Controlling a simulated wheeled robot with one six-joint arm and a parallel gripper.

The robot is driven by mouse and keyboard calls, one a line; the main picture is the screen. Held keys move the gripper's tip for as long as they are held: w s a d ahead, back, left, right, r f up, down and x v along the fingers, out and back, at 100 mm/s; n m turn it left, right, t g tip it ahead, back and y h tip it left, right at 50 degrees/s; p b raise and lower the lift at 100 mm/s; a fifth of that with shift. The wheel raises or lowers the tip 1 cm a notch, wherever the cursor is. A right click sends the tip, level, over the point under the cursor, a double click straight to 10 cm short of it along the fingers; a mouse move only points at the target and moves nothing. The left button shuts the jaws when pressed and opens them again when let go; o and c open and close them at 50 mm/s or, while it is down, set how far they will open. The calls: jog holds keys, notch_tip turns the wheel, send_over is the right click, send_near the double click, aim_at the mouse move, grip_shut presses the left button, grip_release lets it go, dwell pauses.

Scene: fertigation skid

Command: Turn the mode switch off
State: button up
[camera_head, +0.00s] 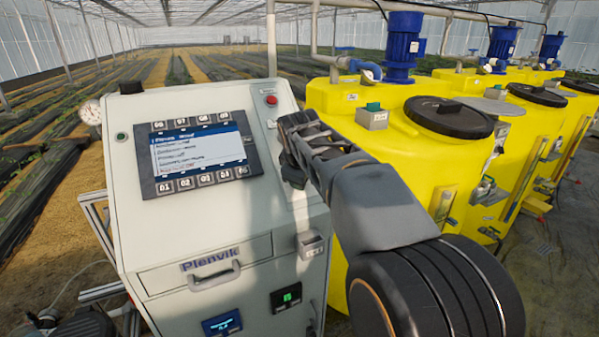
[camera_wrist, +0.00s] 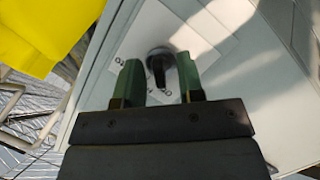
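The mode switch (camera_wrist: 160,64) is a black rotary knob with a dark handle, on a pale label plate (camera_wrist: 205,50) on the cabinet face. Its handle points down toward my gripper in the wrist view. Part of the label lettering shows beside it, too small to read surely. My gripper (camera_wrist: 158,78) is open, with one green finger on each side of the handle and visible gaps between. I cannot tell how deep the fingers reach. In the head view my gripper (camera_head: 292,150) is at the right part of the cabinet front and hides the switch.
The white control cabinet (camera_head: 185,225) carries a screen with buttons (camera_head: 200,153), a red button (camera_head: 271,100) and a drawer handle (camera_head: 213,276). Yellow tanks (camera_head: 400,140) with blue motors (camera_head: 402,45) stand close on the right. A gauge (camera_head: 91,112) sticks out at the left.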

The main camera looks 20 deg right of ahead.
jog(key=v, duration=1.3)
jog(key=shift+s+r, duration=0.25)
jog(key=shift+r, duration=0.05)
jog(key=shift+w+a, duration=0.1)
notch_tip(320, 180, down, 11)
jog(key=a+m+y, duration=0.1)
jog(key=a+m, duration=0.1)
jog(key=m, duration=0.3)
jog(key=s+a+f+m+g+y, duration=0.1)
jog(key=s+a+f+m+y, duration=0.1)
jog(key=s+f, duration=1)
notch_tip(320, 180, down, 3)
jog(key=a+m, duration=0.1)
jog(key=a, duration=0.1)
jog(key=shift+s+a, duration=0.35)
jog(key=shift+o, duration=0.3)
jog(key=shift+r, duration=0.1)
